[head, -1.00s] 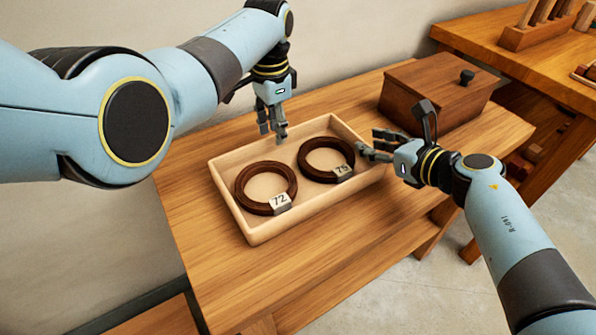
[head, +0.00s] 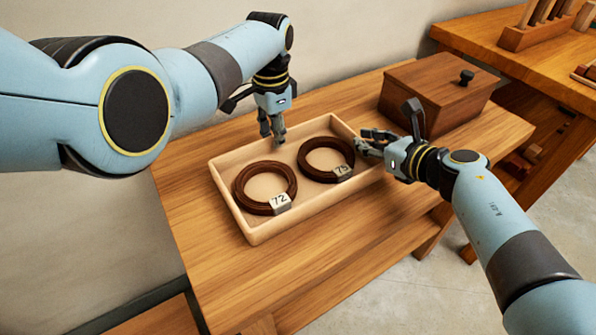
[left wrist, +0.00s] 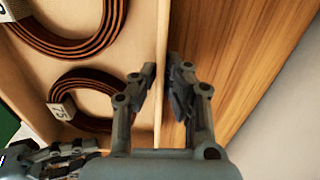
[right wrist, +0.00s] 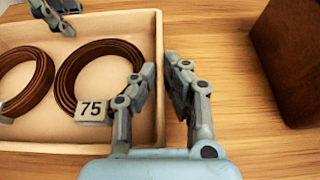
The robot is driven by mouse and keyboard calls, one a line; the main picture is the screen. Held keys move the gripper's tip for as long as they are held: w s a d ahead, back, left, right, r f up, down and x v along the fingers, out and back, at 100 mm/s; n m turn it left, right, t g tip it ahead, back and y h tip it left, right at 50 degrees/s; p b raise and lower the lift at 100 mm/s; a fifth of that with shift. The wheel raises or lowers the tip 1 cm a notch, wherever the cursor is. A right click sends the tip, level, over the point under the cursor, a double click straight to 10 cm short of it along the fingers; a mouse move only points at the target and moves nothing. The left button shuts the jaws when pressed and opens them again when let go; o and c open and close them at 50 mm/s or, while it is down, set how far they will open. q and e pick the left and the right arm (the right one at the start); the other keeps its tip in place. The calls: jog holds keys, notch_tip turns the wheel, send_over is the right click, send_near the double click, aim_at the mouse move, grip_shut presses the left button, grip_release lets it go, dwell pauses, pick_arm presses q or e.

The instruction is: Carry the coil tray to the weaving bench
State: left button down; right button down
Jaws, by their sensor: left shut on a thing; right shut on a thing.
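The coil tray (head: 249,229) is a pale wooden tray with low walls, lying flat on the wooden table. Two dark brown coils lie in it, one tagged 72 (head: 244,182) and one tagged 75 (head: 318,145). My left gripper (head: 274,138) is shut on the tray's far wall; the left wrist view shows that wall (left wrist: 162,60) between its fingers. My right gripper (head: 362,147) is shut on the tray's right end wall, which shows between its fingers in the right wrist view (right wrist: 159,60). The weaving bench (head: 540,50) appears to be the wooden bench at the upper right.
A lidded dark wooden box (head: 437,90) stands on the table right of the tray. A rack with wooden pegs (head: 540,32) stands on the bench. The table (head: 330,240) is bare in front of the tray. A wall (head: 350,35) runs behind.

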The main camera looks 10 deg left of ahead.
pick_arm(q)
jog(key=shift+r, duration=0.1)
dwell(0.3)
